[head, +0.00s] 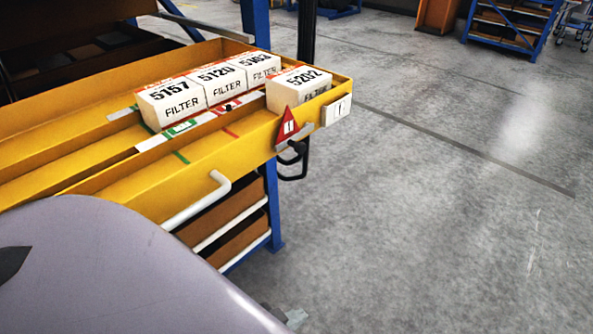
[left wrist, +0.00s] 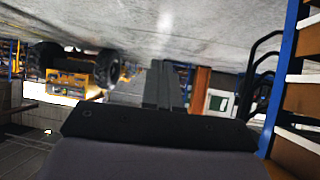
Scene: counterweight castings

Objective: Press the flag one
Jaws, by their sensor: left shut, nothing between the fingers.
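A white plate (head: 336,110) with a small dark mark, perhaps a flag, sits at the near right corner of the yellow tray (head: 205,185); the mark is too small to read surely. A red triangular sign (head: 288,128) with a white centre is on the tray's front side, left of the plate. My left gripper (left wrist: 166,68) shows in the left wrist view, its dark fingers together and empty. It points across open space, and neither the plate nor the red sign can be made out there. My right gripper is not in view.
Several white FILTER boxes (head: 228,84) stand in the tray. A white handle (head: 198,203) and a black hook (head: 293,160) stick out from its front. Blue-framed shelves (head: 273,205) are below. The grey floor (head: 450,200) to the right is clear.

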